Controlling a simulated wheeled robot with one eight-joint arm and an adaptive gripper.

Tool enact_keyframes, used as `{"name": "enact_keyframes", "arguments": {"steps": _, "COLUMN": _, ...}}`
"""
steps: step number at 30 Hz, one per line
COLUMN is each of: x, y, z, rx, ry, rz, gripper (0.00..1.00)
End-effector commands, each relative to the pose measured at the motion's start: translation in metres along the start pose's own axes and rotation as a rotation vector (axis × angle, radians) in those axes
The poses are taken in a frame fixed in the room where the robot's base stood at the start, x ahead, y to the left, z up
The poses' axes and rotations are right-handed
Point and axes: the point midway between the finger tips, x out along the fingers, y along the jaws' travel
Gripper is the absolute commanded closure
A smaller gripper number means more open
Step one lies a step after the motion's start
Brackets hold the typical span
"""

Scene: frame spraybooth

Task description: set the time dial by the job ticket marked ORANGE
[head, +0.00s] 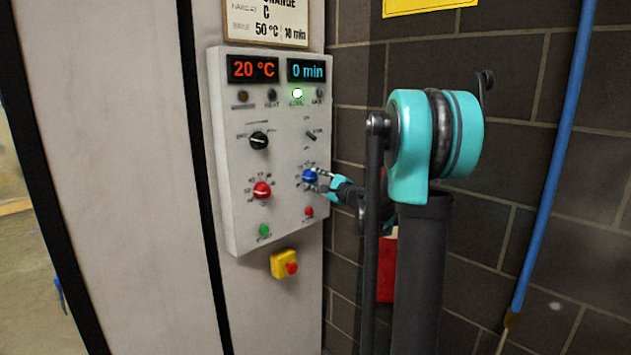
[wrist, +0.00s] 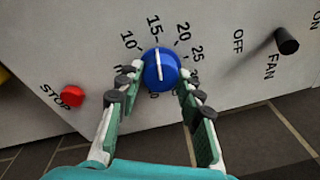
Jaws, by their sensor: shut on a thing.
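The blue time dial (head: 309,176) is on the grey control panel (head: 238,215); in the wrist view the dial (wrist: 161,69) has a white line whose upper end points roughly at 15. Numbers 10, 15, 20 and 25 ring it; lower ones are partly hidden by my fingers. My gripper (head: 320,179) is shut on the dial, one finger on each side, as the wrist view (wrist: 160,82) shows. The time display (head: 307,70) reads 0 min. The job ticket (head: 267,22) is cut off at the top; its visible text ends in RANGE and seems to read 50 °C, 10 min.
A red dial (head: 262,190) and black knob (head: 259,140) are left of the blue dial. The fan switch (wrist: 287,41) and red stop button (wrist: 72,96) are close to my fingers. A yellow box with a red button (head: 284,264) is below the panel.

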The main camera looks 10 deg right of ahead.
Motion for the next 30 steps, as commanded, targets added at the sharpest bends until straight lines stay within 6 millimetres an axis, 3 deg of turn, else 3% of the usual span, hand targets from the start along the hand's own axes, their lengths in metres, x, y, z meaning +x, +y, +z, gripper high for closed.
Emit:
{"name": "enact_keyframes", "arguments": {"steps": 18, "x": -0.0004, "y": 0.001, "z": -0.0017, "rx": -0.499, "ry": -0.035, "rz": -0.046, "gripper": 0.93}}
{"name": "enact_keyframes", "arguments": {"steps": 30, "x": -0.0005, "y": 0.0013, "z": -0.002, "rx": -0.669, "ry": -0.047, "rz": -0.061, "gripper": 0.93}}
